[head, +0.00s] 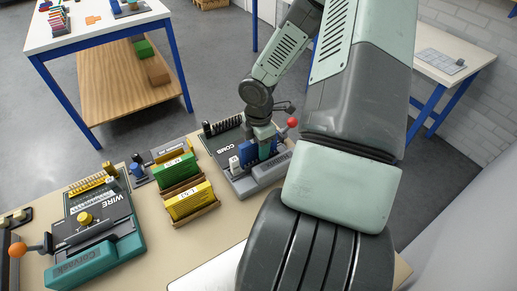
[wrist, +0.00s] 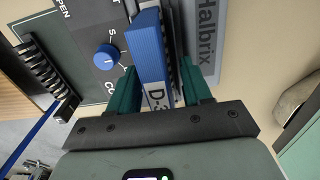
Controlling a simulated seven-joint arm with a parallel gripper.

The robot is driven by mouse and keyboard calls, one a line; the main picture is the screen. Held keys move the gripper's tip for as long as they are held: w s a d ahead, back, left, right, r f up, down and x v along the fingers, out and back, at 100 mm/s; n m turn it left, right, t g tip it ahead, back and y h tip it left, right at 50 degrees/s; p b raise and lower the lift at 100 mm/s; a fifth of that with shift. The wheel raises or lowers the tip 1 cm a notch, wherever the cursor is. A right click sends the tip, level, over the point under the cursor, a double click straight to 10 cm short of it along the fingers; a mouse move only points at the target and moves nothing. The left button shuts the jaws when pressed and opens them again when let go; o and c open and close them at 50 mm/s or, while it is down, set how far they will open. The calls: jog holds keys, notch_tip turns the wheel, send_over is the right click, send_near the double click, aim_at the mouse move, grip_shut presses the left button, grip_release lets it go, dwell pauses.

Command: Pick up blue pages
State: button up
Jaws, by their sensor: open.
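The blue pages (wrist: 148,48) stand as a thick block with a white label reading "D-3" in the wrist view, beside the grey comb machine's face. They also show in the head view (head: 247,153), partly hidden by my gripper. My gripper (wrist: 160,88) is open, with one green finger on each side of the blue pages. Whether the fingers touch the pages I cannot tell. In the head view my gripper (head: 264,148) is low over the comb machine (head: 222,143).
Green pages (head: 176,168) and yellow pages (head: 190,201) sit in cardboard holders to the left. A teal wire machine (head: 95,264) stands further left. The comb machine has a blue knob (wrist: 109,57) and a red-balled lever (head: 292,122). A white table (head: 90,33) stands behind.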

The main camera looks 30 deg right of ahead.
jog(key=shift+c, duration=0.5)
grip_shut()
jog(key=shift+r, duration=0.1)
